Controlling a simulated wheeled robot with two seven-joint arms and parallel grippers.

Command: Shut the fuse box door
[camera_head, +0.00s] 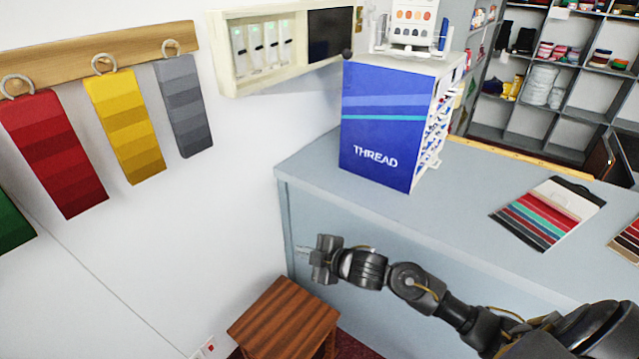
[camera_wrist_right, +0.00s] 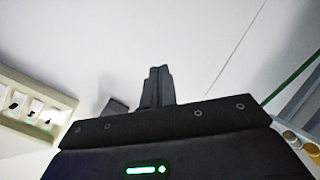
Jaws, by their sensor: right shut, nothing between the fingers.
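The fuse box (camera_head: 228,88) is a cream case high on the white wall, left of the blue thread cabinet. Its left part is open to view and shows several pale switches with green lights. A dark panel (camera_head: 330,36) fills its right part, with a dark round knob (camera_head: 347,54) near the lower right. I cannot tell how the door is hinged. The cream case also shows at the left of the right wrist view (camera_wrist_right: 40,127). My right gripper (camera_head: 304,251) is shut and empty, well below the fuse box, in front of the counter's left end. My left gripper is out of view.
The blue thread cabinet (camera_head: 380,125) stands on the grey counter (camera_head: 455,190), close to the box's right. Fabric swatches (camera_head: 125,125) hang from a wooden rail at left. A wooden stool (camera_head: 282,315) is below my right gripper. The wall below the box is clear.

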